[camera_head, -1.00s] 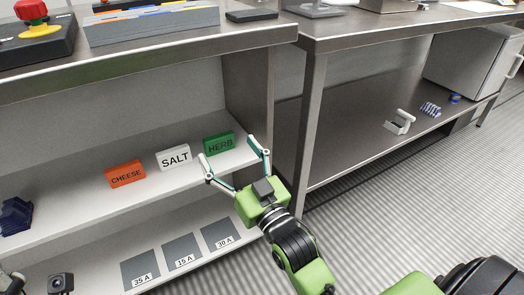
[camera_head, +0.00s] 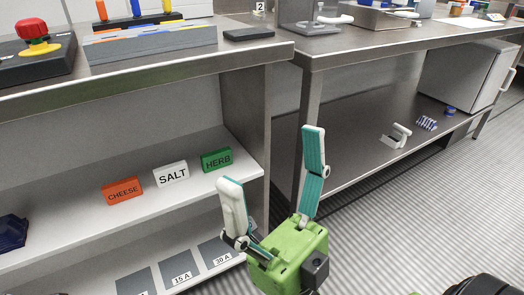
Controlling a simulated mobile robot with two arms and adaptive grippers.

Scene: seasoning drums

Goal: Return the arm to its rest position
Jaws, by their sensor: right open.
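My right gripper (camera_head: 272,178) is green with pale fingers and teal pads. It is open and empty, its fingers pointing up, in front of the shelf's right end. On the upper shelf (camera_head: 95,232) stand an orange CHEESE block (camera_head: 123,191), a white SALT block (camera_head: 171,174) and a green HERB block (camera_head: 216,160). The gripper is to the right of the HERB block and apart from it.
A steel counter (camera_head: 150,66) above holds a red emergency button (camera_head: 34,27) and a grey tray of coloured tabs. The lower shelf has grey pads marked 15 A (camera_head: 178,269) and 30 A (camera_head: 217,251). A second steel table (camera_head: 400,43) stands right. Striped floor (camera_head: 430,215) is free.

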